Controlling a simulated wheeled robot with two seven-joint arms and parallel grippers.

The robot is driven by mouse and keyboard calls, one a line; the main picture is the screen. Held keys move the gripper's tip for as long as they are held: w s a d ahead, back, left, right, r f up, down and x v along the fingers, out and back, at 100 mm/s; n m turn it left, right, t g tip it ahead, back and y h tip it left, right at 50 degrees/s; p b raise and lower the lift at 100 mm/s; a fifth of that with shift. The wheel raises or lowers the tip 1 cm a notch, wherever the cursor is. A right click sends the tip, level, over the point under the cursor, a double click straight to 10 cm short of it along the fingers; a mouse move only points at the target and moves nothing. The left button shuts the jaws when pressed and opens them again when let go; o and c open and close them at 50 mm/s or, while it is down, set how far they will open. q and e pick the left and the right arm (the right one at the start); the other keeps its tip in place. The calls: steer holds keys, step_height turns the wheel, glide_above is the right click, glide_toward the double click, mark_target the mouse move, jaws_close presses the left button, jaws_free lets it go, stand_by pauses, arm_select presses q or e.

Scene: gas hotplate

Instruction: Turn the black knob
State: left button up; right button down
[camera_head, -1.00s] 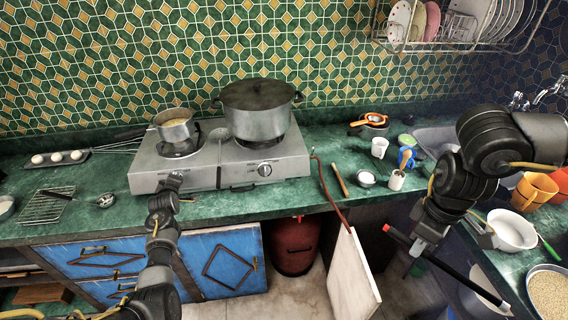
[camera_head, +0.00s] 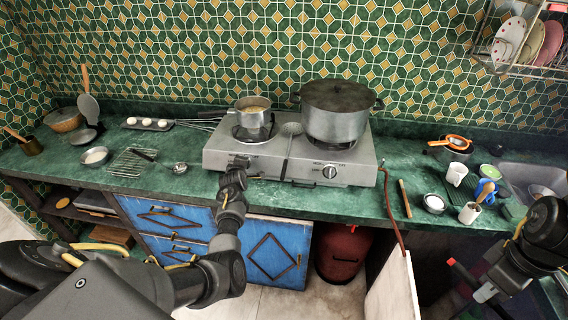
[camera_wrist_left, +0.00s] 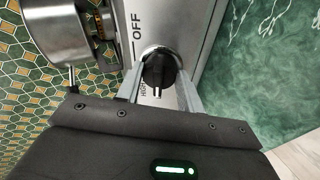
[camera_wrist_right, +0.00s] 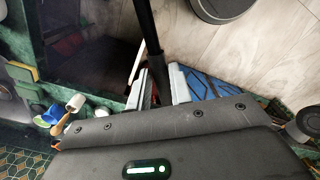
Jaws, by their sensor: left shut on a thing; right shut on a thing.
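The silver gas hotplate (camera_head: 220,158) stands on the green counter. My left gripper (camera_head: 240,163) is at the front of its left half and hides the knob there in the head view. In the left wrist view, the black knob (camera_wrist_left: 158,70) sits between the fingers of my left gripper (camera_wrist_left: 160,92), which is shut on it, with "OFF" and "HIGH" printed beside it. A second knob (camera_head: 329,171) shows on the right half of the hotplate. My right gripper (camera_wrist_right: 158,85) is shut on a dark rod (camera_wrist_right: 148,30); the rod's red end (camera_head: 452,262) shows in the head view.
A small pan (camera_head: 253,119) stands on the left burner and a large lidded pot (camera_head: 335,115) on the right one. A red hose (camera_head: 391,210) hangs at the hotplate's right. A pale open door panel (camera_head: 395,293) and a red gas cylinder (camera_head: 341,250) are below the counter.

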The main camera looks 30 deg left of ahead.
arm_select(q)
steer(key=o, duration=1)
steer(key=shift+s, duration=0.1)
steer(key=b+v, duration=0.1)
steer(key=v, duration=1.1)
